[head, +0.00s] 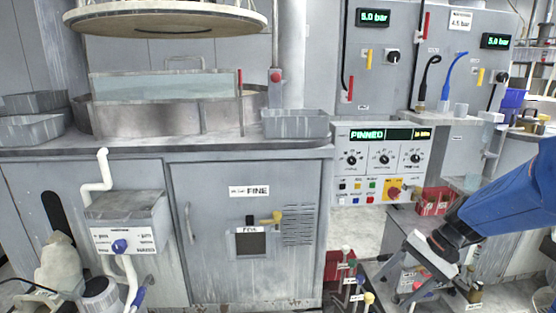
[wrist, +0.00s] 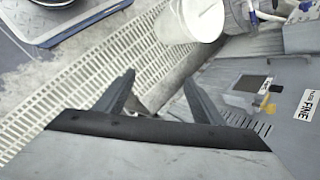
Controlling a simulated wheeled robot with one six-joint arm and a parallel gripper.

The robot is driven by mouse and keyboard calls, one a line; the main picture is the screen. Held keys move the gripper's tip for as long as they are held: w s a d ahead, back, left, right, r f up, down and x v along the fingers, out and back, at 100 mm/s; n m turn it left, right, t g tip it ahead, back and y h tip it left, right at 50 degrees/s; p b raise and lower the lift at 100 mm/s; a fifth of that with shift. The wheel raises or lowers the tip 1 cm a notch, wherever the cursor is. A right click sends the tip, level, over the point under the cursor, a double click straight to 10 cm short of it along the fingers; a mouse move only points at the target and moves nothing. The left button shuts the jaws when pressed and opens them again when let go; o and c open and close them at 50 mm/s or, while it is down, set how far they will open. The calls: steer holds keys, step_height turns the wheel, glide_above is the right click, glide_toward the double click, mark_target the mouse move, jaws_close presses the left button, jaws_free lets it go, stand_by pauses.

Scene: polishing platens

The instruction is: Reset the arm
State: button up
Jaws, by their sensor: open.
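My blue arm reaches in from the right of the head view, and my gripper (head: 396,288) points down and left at its end. In the wrist view my gripper (wrist: 160,88) shows two dark fingers spread well apart, with nothing between them. Below and beyond the fingers are a slatted floor grating (wrist: 75,98) and part of a grey surface. The gripper holds nothing and no contact shows. The cabinet marked FINE (head: 240,225) stands to the left of the gripper in the head view.
A control panel (head: 383,160) reading PINNED stands behind the arm. Coloured-knob levers (head: 347,280) and a red bin (head: 433,201) are near the gripper. A grey box with a white pipe (head: 127,222) is at left. A white bucket (wrist: 203,18) shows in the wrist view.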

steer(key=s+a+r+n+t+h, duration=0.1)
steer(key=s+r+n+t+h, duration=0.1)
steer(key=s, duration=0.6)
steer(key=s+r+n+t+h, duration=0.2)
steer(key=s+r+n+h, duration=0.2)
steer(key=s, duration=0.4)
steer(key=shift+a+r+n+t+h, duration=0.35)
steer(key=shift+r+n, duration=0.3)
steer(key=shift+n, duration=0.15)
